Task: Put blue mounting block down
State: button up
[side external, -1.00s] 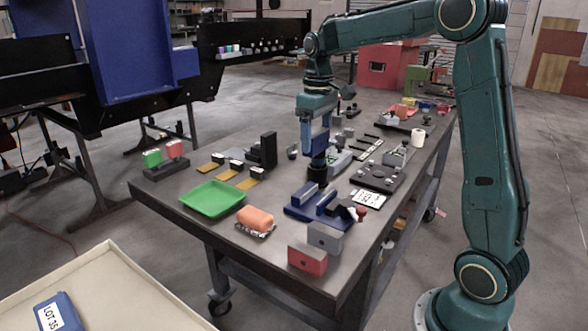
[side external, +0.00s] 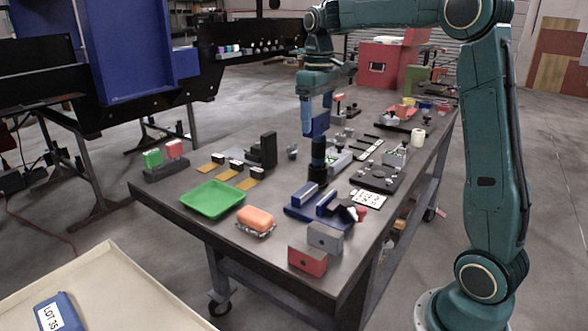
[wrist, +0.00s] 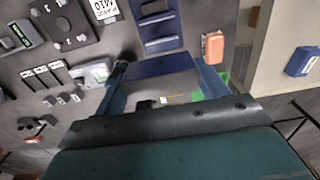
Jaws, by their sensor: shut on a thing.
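The blue mounting block (side external: 317,124) is between the fingers of my gripper (side external: 316,118), held above the table. In the side view it hangs in front of or over the top of a black post (side external: 318,160); I cannot tell the exact gap. In the wrist view my gripper (wrist: 160,80) has one finger at each end of the blue block (wrist: 163,66). A blue fixture (side external: 312,207) with raised bars lies on the table nearer the side camera, and also shows in the wrist view (wrist: 160,28).
A green tray (side external: 212,198) and an orange piece on foil (side external: 256,218) lie left of the fixture. Red (side external: 307,261) and grey (side external: 325,238) blocks stand at the near edge. A black bracket (side external: 268,150) stands behind. A dark plate (side external: 380,178) lies to the right.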

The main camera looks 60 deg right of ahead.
jog(key=shift+w, duration=0.15)
jog(key=w+a+f, duration=0.3)
jog(key=w, duration=0.3)
jog(key=w+a+f, duration=0.2)
jog(key=w, duration=0.4)
send_over(221, 205)
notch_tip(221, 205, down, 8)
jog(key=shift+f, duration=4.05)
jog(key=shift+f, duration=0.1)
jog(key=o, duration=0.8)
jog(key=shift+o, duration=0.5)
